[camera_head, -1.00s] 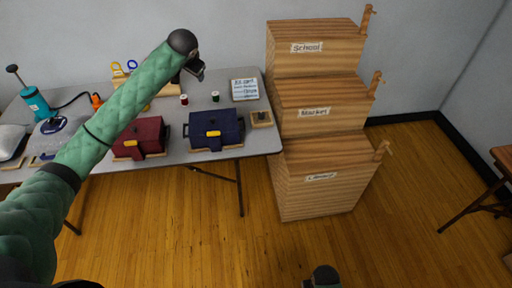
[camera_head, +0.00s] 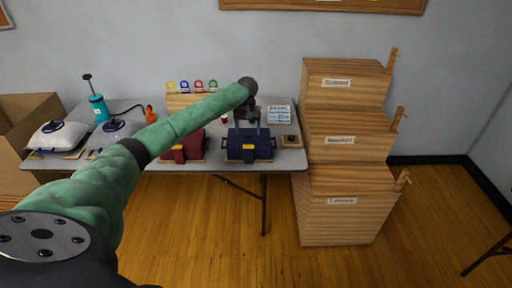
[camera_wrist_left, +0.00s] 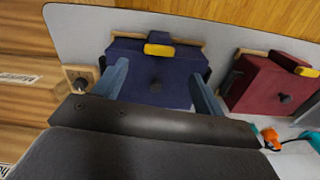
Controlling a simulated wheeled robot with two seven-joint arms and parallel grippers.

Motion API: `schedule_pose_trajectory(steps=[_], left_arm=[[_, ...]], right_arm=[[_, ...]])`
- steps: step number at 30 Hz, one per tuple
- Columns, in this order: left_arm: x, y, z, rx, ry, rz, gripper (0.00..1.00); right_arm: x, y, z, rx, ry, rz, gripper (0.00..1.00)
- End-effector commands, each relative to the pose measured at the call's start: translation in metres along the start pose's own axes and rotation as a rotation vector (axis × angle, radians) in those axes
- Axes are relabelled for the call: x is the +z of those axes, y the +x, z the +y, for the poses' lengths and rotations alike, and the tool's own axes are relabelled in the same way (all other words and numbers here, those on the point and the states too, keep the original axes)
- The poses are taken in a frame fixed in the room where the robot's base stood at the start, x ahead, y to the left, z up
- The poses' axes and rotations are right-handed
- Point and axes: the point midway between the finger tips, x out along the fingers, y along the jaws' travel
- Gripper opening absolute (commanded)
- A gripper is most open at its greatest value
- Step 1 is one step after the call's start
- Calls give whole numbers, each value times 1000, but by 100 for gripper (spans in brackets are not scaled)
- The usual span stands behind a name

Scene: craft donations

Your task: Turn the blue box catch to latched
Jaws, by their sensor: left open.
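The blue box (camera_head: 262,149) sits near the front edge of the grey table, lid down. Its yellow catch (camera_head: 248,154) is on the front side; the wrist view shows the catch (camera_wrist_left: 159,50) lying crosswise at the box's edge. I cannot tell from this whether it is latched. My left gripper (camera_head: 247,122) is above the blue box, pointing down. In the wrist view its open fingers (camera_wrist_left: 160,72) spread to either side of the box lid, with nothing held between them. My right gripper is out of view.
A red box (camera_head: 190,151) with a yellow catch stands left of the blue box. Stacked wooden crates (camera_head: 345,180) stand close to the table's right end. A notice (camera_head: 279,114) is behind.

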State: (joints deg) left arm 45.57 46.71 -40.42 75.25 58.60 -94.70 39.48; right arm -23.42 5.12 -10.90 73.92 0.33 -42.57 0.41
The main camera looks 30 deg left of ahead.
Motion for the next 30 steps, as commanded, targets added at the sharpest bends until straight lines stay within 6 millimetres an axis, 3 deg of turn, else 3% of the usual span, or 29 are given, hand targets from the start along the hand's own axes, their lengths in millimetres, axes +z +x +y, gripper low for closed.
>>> schedule_pose_trajectory(steps=[4, 11, 24, 30], left_arm=[[1, 1, 1, 1, -73, -4, 71], [1, 8, 1, -1, -112, -5, 71], [1, 62, 1, -1, -110, -3, 71], [1, 76, 1, 0, -110, -2, 71]], right_arm=[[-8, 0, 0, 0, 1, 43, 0], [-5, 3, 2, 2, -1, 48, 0], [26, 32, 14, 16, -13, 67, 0], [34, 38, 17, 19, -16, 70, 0]])
